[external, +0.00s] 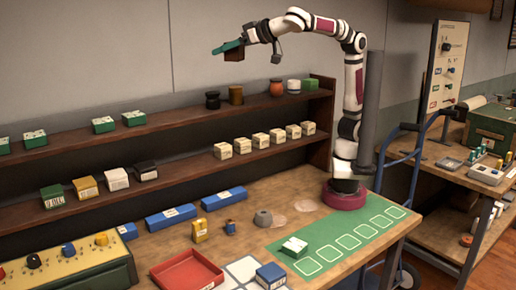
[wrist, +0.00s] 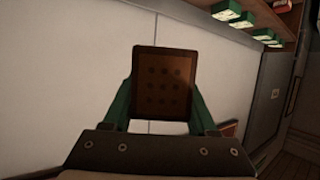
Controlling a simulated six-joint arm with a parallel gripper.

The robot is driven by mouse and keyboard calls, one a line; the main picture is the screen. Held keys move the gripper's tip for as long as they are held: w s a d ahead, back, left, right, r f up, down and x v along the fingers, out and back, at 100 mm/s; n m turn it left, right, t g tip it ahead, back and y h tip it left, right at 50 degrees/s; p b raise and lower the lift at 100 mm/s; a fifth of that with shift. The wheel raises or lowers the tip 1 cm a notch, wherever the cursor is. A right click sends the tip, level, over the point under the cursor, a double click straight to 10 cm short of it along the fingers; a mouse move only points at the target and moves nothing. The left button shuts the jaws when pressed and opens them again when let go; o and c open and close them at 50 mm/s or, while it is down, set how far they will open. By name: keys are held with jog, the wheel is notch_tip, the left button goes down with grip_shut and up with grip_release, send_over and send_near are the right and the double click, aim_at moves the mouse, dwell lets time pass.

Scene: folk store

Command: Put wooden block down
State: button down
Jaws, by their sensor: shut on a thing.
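My gripper (external: 226,47) is high in front of the wall, above the upper shelf, with green fingers. It is shut on a brown wooden block (wrist: 163,85), which sits between the two fingers in the wrist view and has a grid of dark dots on its face. In the external view the block (external: 235,54) is a small dark shape at the fingers, partly hidden by them. Nothing touches the block except the gripper.
The lower shelf (external: 185,174) holds several boxes. The table has a green mat (external: 330,249), a red tray (external: 187,272) and blue boxes.

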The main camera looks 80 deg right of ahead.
jog(key=s+a+r+m+h, duration=0.1)
jog(key=s+a+r, duration=0.15)
jog(key=a, duration=0.45)
send_over(239, 251)
jog(key=shift+g, duration=0.3)
jog(key=f, duration=5.1)
jog(key=shift+d, duration=0.25)
jog(key=f, duration=0.4)
jog(key=shift+a, duration=0.2)
jog(key=shift+m, duration=0.3)
jog(key=shift+f, duration=0.25)
jog(key=shift+f, duration=0.35)
jog(key=shift+c, duration=1)
grip_release()
jog(key=shift+f, duration=0.1)
